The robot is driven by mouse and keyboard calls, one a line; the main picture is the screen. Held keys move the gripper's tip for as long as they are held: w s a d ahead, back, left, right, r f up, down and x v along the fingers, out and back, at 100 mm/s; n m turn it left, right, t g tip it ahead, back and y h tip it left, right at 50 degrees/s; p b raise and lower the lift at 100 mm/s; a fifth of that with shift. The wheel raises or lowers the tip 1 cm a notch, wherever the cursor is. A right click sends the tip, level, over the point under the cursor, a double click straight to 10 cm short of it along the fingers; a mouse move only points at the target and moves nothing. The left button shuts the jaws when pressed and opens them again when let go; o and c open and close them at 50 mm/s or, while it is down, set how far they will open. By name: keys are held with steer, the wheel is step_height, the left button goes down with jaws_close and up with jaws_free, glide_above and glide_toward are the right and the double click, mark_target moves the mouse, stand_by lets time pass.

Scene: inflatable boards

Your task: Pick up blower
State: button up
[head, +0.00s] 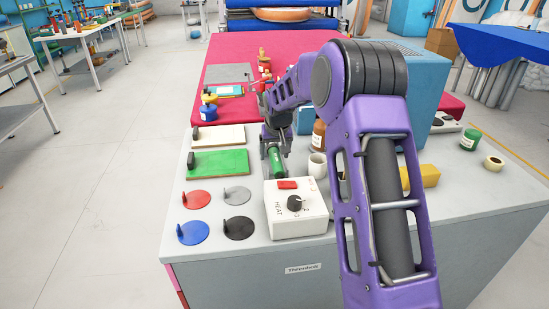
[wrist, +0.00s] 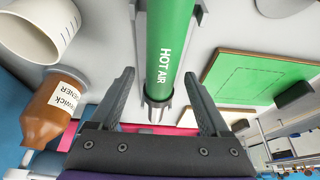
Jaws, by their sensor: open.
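The blower is a green tube marked HOT AIR (wrist: 172,45), seen large in the wrist view, with a grey holder around its end. In the head view the blower (head: 276,163) shows as a green piece behind the white HEAT control box (head: 297,215). My gripper (wrist: 160,76) is open, its two dark fingers spread to either side of the blower in the wrist view. No contact shows, and I cannot tell how far the fingertips are from it. In the head view my gripper (head: 274,138) is just above and behind the blower, partly hidden by my arm.
A white cup (wrist: 42,32) and a brown labelled bottle (wrist: 52,108) are close on the left in the wrist view. A green board (head: 217,162) and several coloured discs (head: 195,199) lie left on the bench. A yellow block (head: 426,176) lies right.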

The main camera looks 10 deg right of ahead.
jaws_close()
steer(key=shift+r, duration=0.1)
stand_by(0.3)
